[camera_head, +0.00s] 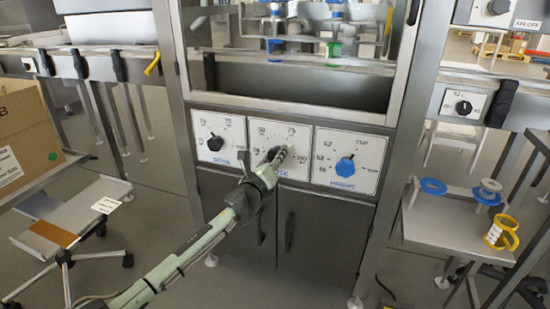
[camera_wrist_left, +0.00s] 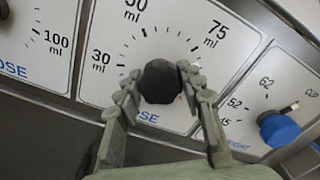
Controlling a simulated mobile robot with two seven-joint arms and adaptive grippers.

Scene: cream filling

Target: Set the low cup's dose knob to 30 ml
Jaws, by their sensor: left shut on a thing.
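The middle dial panel on the steel machine has a round black knob (camera_head: 272,154), also seen in the left wrist view (camera_wrist_left: 161,83). Its white dial face (camera_wrist_left: 115,30) reads 30 ml at the left, 50 ml at the top and 75 ml at the upper right. My left gripper (camera_head: 275,161) is shut on this knob, with one finger on each side of it in the left wrist view (camera_wrist_left: 160,80). The fingers hide part of the scale, and I cannot clearly tell which mark the knob's pointer is at. My right gripper is not in view.
A black knob (camera_head: 215,143) sits on the left panel and a blue knob (camera_head: 345,166) on the right panel, both close by. Cabinet doors with handles (camera_head: 289,231) are below. A cardboard box (camera_head: 25,140) stands at left and a yellow mug (camera_head: 502,234) at right.

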